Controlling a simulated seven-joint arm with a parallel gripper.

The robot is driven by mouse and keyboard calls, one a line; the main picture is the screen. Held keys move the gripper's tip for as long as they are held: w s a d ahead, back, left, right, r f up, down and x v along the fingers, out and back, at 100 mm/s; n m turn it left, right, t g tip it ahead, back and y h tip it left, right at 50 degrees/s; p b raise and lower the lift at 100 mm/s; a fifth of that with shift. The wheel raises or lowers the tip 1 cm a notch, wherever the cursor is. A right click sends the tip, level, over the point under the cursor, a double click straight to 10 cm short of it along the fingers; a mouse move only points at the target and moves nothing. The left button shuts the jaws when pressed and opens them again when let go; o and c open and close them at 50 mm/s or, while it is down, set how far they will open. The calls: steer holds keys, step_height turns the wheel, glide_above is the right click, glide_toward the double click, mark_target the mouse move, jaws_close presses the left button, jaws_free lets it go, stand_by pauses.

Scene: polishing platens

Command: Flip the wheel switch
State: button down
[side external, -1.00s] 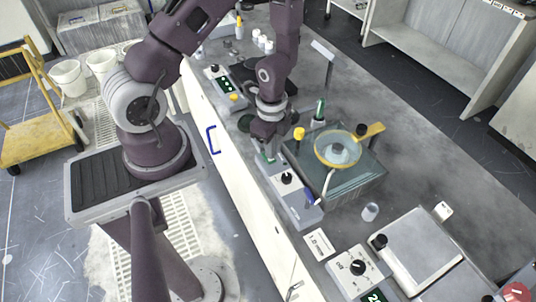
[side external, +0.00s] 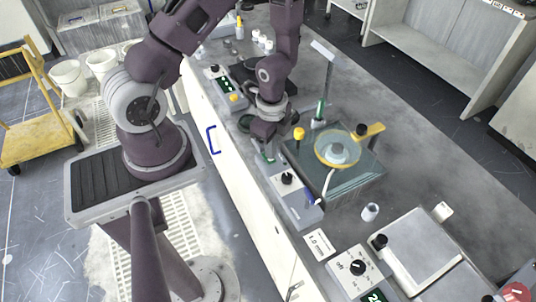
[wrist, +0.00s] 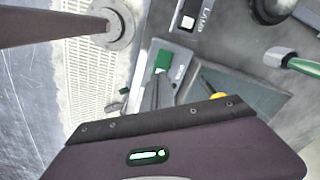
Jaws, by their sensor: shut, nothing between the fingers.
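The wheel switch appears to be the green rocker (wrist: 164,60) on a grey control box (wrist: 178,62) in the wrist view; the label beside it is too blurred to read. In the side external view the control box (side external: 298,205) stands at the bench's front edge, with a black knob (side external: 287,179). My gripper (side external: 267,154) points down over the box's far end, at the green switch. In the wrist view my gripper's fingers (wrist: 152,98) are shut and empty, their tips close below the green rocker. I cannot tell whether they touch it.
A polishing basin (side external: 350,190) with a yellow-rimmed wheel (side external: 322,160) sits right of the box. A yellow knob (side external: 299,133) and a green-banded bottle (side external: 319,112) stand close to my gripper. A small clear cup (side external: 370,212) stands on the bench.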

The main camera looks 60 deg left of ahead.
steer(key=shift+s+f, duration=0.1)
steer(key=shift+f, duration=0.85)
stand_by(0.4)
steer(key=shift+r, duration=3.55)
step_height(320, 180, up, 9)
steer(key=a+n+t+y, duration=0.1)
steer(key=a+n+y, duration=0.1)
steer(key=n+y, duration=0.1)
step_height(320, 180, up, 5)
steer(key=n, duration=0.2)
glide_above(270, 160)
steer(key=a, duration=0.2)
steer(key=s+d+r+n+t+h, duration=0.3)
steer(key=s+d+r+n, duration=0.4)
steer(key=r, duration=0.6)
steer(key=s+d+t, duration=0.1)
steer(key=s+d, duration=0.1)
steer(key=s, duration=0.1)
steer(key=shift+s+t, duration=0.3)
steer(key=shift+s, duration=0.1)
